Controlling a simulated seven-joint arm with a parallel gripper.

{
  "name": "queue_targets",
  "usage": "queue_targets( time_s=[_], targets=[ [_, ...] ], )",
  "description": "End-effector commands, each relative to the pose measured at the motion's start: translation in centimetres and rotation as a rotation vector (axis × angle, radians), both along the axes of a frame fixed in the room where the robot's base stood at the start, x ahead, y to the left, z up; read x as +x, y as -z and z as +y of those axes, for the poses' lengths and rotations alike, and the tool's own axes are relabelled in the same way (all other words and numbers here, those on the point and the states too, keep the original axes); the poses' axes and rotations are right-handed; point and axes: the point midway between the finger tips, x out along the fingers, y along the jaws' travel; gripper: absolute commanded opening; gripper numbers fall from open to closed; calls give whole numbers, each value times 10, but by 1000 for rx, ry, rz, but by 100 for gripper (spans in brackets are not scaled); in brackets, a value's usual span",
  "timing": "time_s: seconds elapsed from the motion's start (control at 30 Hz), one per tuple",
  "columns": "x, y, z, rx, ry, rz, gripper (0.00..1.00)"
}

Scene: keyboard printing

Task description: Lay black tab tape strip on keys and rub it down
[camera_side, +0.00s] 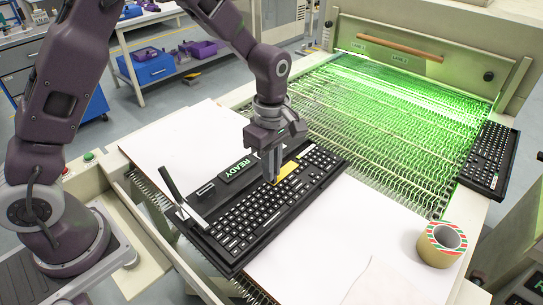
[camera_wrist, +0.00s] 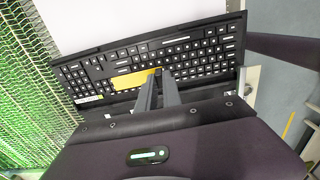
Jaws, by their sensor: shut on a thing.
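A yellow tape strip (camera_side: 289,171) lies at a slant over the keys of the black keyboard (camera_side: 247,220). My gripper (camera_side: 276,178) points down at the strip's near end, with its fingers shut on that end. In the wrist view the yellow strip (camera_wrist: 133,79) runs left from my fingertips (camera_wrist: 158,73), across the keys of the keyboard (camera_wrist: 190,48). The end between my fingers is hidden, so I cannot make out a black tab. I cannot tell whether the strip touches the keys all along.
A tape roll (camera_side: 441,244) stands on the white sheet (camera_side: 345,240) at right. A READY display (camera_side: 238,169) and an upright lever (camera_side: 172,188) stand behind and left of the keyboard.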

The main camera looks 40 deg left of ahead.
Motion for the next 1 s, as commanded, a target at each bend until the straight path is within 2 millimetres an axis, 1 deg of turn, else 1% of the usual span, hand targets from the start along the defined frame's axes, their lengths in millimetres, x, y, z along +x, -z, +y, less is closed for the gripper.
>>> queue_targets(
  time_s=[0.03,0.2,0.4,0.6,1.0],
  targets=[
    [-1,7,0,1,0,4,0],
    [-1,29,0,1,0,4,0],
    [0,49,0,1,0,3,0],
    [0,56,0,0,0,1,0],
    [0,56,0,0,0,1,0]
  ],
)
